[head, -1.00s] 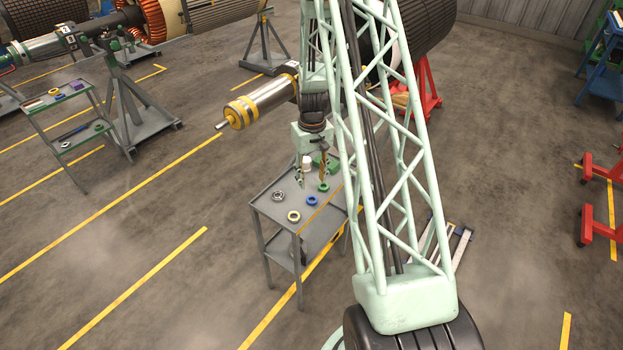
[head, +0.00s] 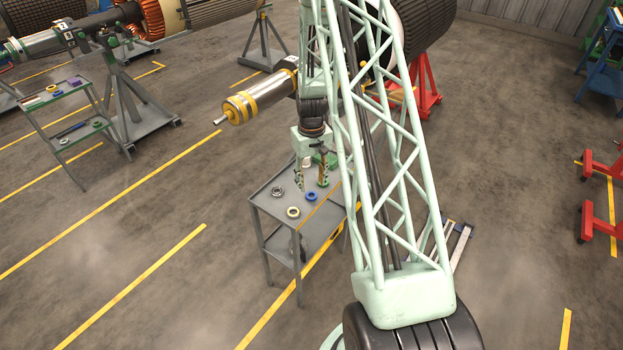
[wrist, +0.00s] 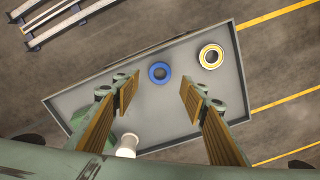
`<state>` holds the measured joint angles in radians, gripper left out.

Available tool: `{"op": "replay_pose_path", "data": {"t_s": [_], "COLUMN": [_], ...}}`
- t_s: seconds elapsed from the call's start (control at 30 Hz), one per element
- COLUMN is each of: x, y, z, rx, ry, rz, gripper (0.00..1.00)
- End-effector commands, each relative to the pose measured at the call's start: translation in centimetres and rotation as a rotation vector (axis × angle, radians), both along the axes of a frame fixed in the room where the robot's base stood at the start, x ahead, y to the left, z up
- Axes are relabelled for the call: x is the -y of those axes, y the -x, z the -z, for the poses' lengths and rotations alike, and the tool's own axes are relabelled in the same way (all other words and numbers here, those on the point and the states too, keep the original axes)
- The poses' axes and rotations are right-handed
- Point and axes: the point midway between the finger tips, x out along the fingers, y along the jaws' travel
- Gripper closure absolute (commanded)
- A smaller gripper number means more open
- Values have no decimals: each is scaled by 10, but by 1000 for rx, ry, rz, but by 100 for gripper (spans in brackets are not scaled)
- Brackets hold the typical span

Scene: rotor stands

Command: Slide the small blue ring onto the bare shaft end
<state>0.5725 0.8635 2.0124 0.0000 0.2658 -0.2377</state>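The small blue ring (head: 311,197) lies flat on the top of the grey cart (head: 262,206). It also shows in the wrist view (wrist: 159,72), ahead of the gap between my fingers. My gripper (head: 312,187) is open and empty above the cart, its fingers (wrist: 159,97) spread wider than the ring. I cannot tell the exact height of the fingertips. The bare shaft end (head: 219,122) sticks out from the left end of a silver rotor with yellow bands (head: 262,98), up and left of the cart.
A pale yellow ring (head: 293,212) and a metal ring (head: 277,191) lie on the cart near the blue ring. A white cylinder (wrist: 127,145) and a green object (head: 327,158) stand towards its back. Another cart (head: 62,98) stands at left. Floor between is clear.

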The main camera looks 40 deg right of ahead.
Motion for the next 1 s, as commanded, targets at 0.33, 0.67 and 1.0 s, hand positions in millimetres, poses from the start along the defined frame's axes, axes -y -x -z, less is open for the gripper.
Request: {"op": "replay_pose_path", "data": {"t_s": [0.33,0.67,1.0], "x": [0,0,0], "y": [0,0,0], "z": [35,57,61], "rx": [0,0,0], "ry": [0,0,0], "rz": [0,0,0], "gripper": [60,60,60]}}
